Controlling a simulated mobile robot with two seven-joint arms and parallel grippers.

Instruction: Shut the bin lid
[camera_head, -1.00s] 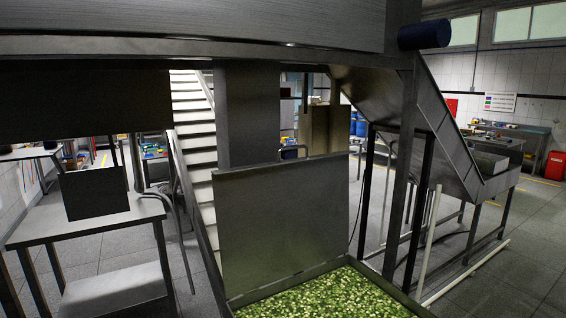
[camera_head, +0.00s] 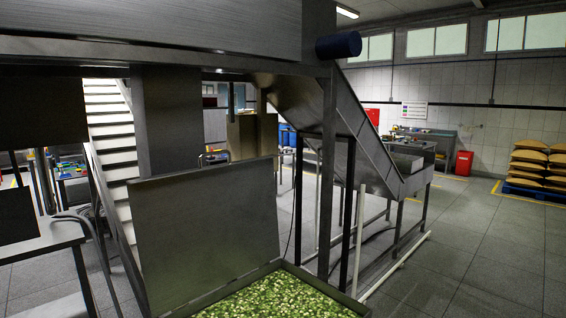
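The bin (camera_head: 327,297) is at the bottom middle of the head view, filled nearly to its rim with chopped green pieces (camera_head: 268,300). Its lid (camera_head: 207,232) is a flat grey metal panel that stands upright at the bin's back edge, so the bin is open. A small handle (camera_head: 214,155) shows at the lid's top edge. The lower part of the bin is cut off by the frame. Neither of my grippers is in view.
A steel machine with a sloping chute (camera_head: 345,135) stands behind and right of the bin, on dark posts. A metal table (camera_head: 45,240) is at the left, near white stairs (camera_head: 108,130). Open floor (camera_head: 475,255) lies at the right, with stacked sacks (camera_head: 535,165) beyond.

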